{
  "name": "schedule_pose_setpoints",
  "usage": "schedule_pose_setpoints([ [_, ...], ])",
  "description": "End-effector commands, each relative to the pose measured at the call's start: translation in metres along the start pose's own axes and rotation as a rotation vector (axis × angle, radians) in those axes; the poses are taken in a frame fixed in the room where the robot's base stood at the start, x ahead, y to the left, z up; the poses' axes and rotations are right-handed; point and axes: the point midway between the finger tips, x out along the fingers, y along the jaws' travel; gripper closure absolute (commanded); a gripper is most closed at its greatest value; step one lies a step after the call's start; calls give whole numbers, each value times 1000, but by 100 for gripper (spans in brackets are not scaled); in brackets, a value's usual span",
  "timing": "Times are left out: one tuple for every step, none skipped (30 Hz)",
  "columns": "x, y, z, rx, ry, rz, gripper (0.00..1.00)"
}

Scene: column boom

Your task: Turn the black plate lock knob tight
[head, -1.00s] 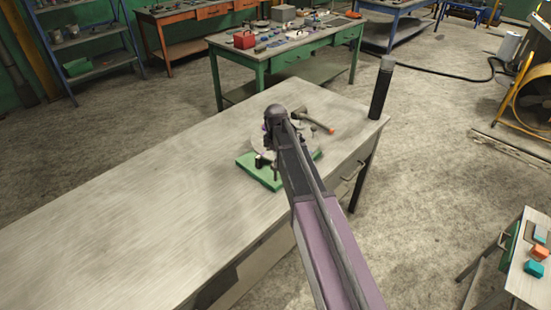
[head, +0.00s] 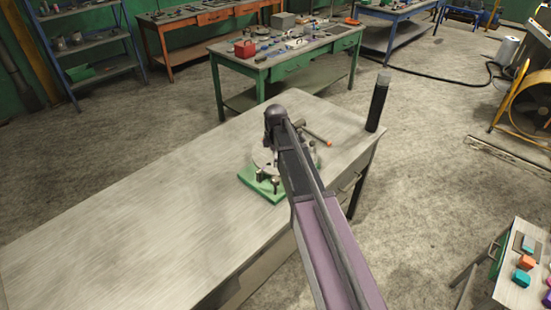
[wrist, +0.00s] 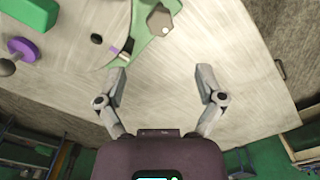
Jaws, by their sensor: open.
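A round grey plate (head: 262,158) sits on a green base (head: 262,191) on the bench, partly hidden behind my arm. Small dark knob-like parts (head: 274,187) stand at the base's front edge. In the wrist view a dark, angular knob-like part (wrist: 160,19) stands at the top centre, over the green base (wrist: 133,43) by the plate's edge (wrist: 75,45). I cannot tell for sure that it is the lock knob. My gripper (wrist: 162,75) is open and empty, its fingers apart below that part in the picture, not touching it. In the head view my arm hides the fingers.
In the wrist view a purple disc (wrist: 21,47) lies at the left. A tool with an orange tip (head: 318,134) lies behind the plate. A dark upright cylinder (head: 378,103) stands at the bench corner. The bench's left part (head: 130,220) is clear.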

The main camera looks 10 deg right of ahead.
Motion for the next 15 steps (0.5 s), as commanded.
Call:
schedule_pose_setpoints([
  [-8, 0, 0, 0, 0, 0, 12],
  [-10, 0, 0, 0, 0, 0, 12],
  [-13, 0, 0, 0, 0, 0, 12],
  [-15, 0, 0, 0, 0, 0, 12],
  [-17, 0, 0, 0, 0, 0, 12],
  [-20, 0, 0, 0, 0, 0, 12],
  [-22, 0, 0, 0, 0, 0, 12],
  [-24, 0, 0, 0, 0, 0, 12],
  [-27, 0, 0, 0, 0, 0, 12],
  [-23, -4, 1, 12, 0, 0, 12],
  [-20, -8, 2, 30, 0, 0, 12],
  [-18, -12, 3, 54, 0, 0, 12],
  [-17, -15, 4, 71, 0, 0, 12],
  [-16, -17, 5, 89, 0, 0, 12],
  [-15, -21, 6, 113, 0, 0, 12],
])
